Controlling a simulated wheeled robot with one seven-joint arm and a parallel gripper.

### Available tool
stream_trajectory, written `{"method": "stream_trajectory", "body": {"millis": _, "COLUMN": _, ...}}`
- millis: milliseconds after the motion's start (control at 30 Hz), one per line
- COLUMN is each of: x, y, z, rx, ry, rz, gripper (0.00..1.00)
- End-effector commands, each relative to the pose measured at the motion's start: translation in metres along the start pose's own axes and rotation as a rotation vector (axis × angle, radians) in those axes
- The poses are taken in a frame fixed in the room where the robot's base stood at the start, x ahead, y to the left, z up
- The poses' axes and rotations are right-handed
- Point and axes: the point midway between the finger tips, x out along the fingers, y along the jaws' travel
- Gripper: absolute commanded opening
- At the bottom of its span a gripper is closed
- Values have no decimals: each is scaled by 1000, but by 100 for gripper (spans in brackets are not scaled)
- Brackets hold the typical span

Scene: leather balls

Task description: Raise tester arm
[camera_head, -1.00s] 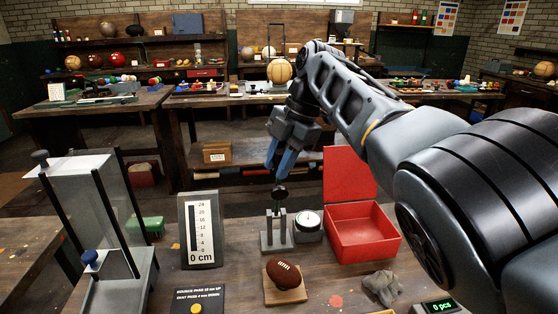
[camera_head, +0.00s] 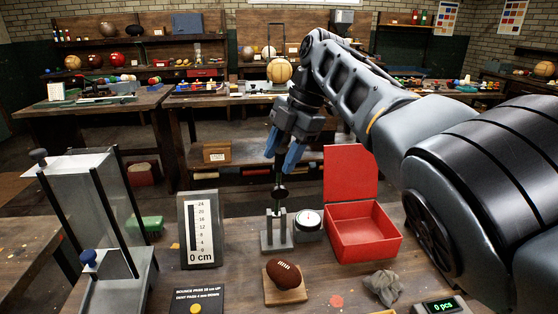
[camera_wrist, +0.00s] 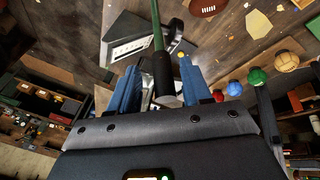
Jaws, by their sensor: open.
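The tester (camera_head: 275,240) stands on the bench, a small grey base with two short posts. Its arm (camera_head: 279,178) stands about upright above the posts and reaches up toward my gripper (camera_head: 279,163). In the wrist view the arm is a green rod (camera_wrist: 157,30) with a black grip (camera_wrist: 163,72) and a pale end. The grip lies between the two blue fingers of my gripper (camera_wrist: 158,68). The fingers are open, with a gap visible beside the grip. Whether either finger touches it, I cannot tell.
A round dial (camera_head: 309,222) sits right of the tester, then an open red box (camera_head: 362,232). A brown ball (camera_head: 283,271) rests on a wooden block in front. A scale board (camera_head: 200,228) reading 0 cm and a clear-panel frame (camera_head: 100,215) stand left. A grey cloth (camera_head: 384,286) lies front right.

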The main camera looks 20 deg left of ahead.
Motion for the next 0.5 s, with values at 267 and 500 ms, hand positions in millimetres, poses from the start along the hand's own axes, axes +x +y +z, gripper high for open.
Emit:
{"method": "stream_trajectory", "body": {"millis": 267, "x": -45, "y": 1, "z": 0, "rx": -1, "ry": -2, "rz": 3, "gripper": 48}}
{"method": "stream_trajectory", "body": {"millis": 500, "x": -60, "y": 1, "z": 0, "rx": -1, "ry": -1, "rz": 1, "gripper": 48}}
